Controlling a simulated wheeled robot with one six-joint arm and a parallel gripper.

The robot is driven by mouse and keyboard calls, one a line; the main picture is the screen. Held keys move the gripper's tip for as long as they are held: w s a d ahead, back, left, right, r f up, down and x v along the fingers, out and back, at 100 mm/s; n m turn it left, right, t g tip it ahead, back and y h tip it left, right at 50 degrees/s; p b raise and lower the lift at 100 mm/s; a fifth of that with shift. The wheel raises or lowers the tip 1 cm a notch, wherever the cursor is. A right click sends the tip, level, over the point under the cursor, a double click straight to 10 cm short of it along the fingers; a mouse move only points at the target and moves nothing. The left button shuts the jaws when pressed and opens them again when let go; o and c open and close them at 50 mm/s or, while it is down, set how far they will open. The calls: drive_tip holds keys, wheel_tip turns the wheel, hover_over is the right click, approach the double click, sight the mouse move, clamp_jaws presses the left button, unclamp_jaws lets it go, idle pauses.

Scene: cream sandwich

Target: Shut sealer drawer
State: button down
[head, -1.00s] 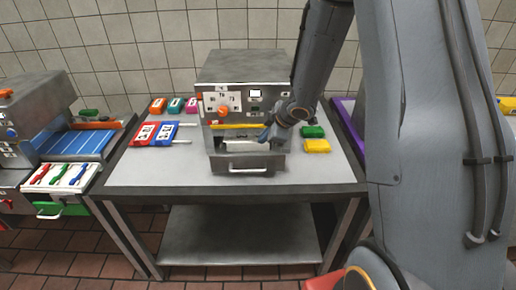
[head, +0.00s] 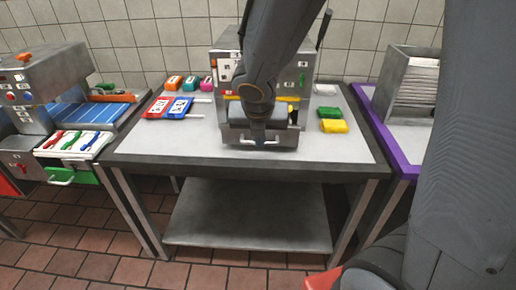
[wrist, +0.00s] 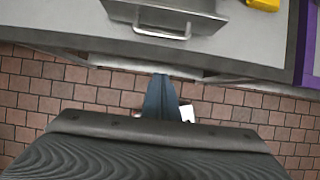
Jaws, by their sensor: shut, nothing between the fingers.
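The sealer (head: 226,72) is a metal box on the middle table, largely hidden behind my arm in the head view. Its drawer (head: 287,139), with a bar handle (head: 262,146), faces the table's front edge. In the wrist view the drawer (wrist: 185,6) and its handle (wrist: 160,32) are at the top. My arm hides the inside of the drawer, so I cannot tell how far out it is. My gripper (wrist: 163,80) is shut and empty.
Red and blue packs (head: 178,107) lie left of the sealer. Green and yellow blocks (head: 333,126) lie to its right. A purple-edged table (head: 376,112) stands at the right, another machine (head: 40,80) at the left. The table's front strip is clear.

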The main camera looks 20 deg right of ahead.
drive_tip(key=shift+w+d+f+b, duration=0.4)
drive_tip(key=shift+w+f+b, duration=0.05)
drive_tip(key=shift+w+f, duration=0.9)
drive_tip(key=shift+w+d+f+b, duration=0.45)
drive_tip(key=shift+w+f+b, duration=0.05)
drive_tip(key=shift+w+f, duration=0.85)
drive_tip(key=shift+w+d+f+b, duration=0.4)
drive_tip(key=shift+w+f+b, duration=0.05)
drive_tip(key=shift+w+f, duration=0.85)
